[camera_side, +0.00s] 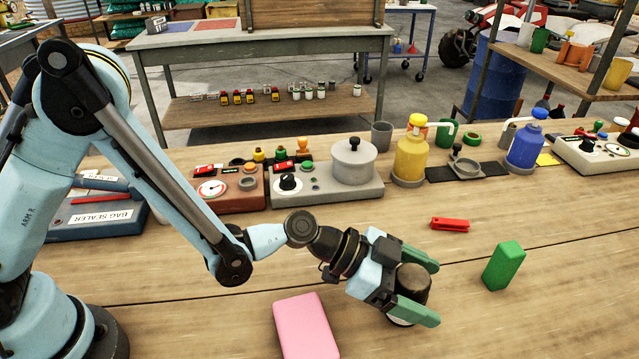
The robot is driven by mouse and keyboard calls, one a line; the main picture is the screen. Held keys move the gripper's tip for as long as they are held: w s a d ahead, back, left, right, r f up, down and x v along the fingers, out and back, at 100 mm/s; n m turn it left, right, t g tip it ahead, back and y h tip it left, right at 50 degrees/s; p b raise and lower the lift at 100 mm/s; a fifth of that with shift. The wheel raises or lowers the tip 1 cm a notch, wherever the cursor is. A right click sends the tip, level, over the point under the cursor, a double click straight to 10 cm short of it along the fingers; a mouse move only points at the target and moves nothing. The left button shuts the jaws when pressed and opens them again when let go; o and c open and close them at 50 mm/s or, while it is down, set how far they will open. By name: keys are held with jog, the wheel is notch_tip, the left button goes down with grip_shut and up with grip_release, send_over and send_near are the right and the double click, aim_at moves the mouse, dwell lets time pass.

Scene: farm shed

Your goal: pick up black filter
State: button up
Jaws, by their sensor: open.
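The black filter (414,284) looks to be the dark, round, can-like thing on the wooden table, with a pale rim at its lower edge. My gripper (421,289) is open, with one green-tipped finger on the far side of the filter and the other on the near side. The near finger hides part of the filter. I cannot tell whether either finger touches it.
A pink block (306,327) lies left of my gripper. A green block (503,266) and a red clip (449,224) lie to the right. Devices, a yellow bottle (411,158) and a blue bottle (524,147) line the back. The right front of the table is clear.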

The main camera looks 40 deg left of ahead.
jog(key=c, duration=1.2)
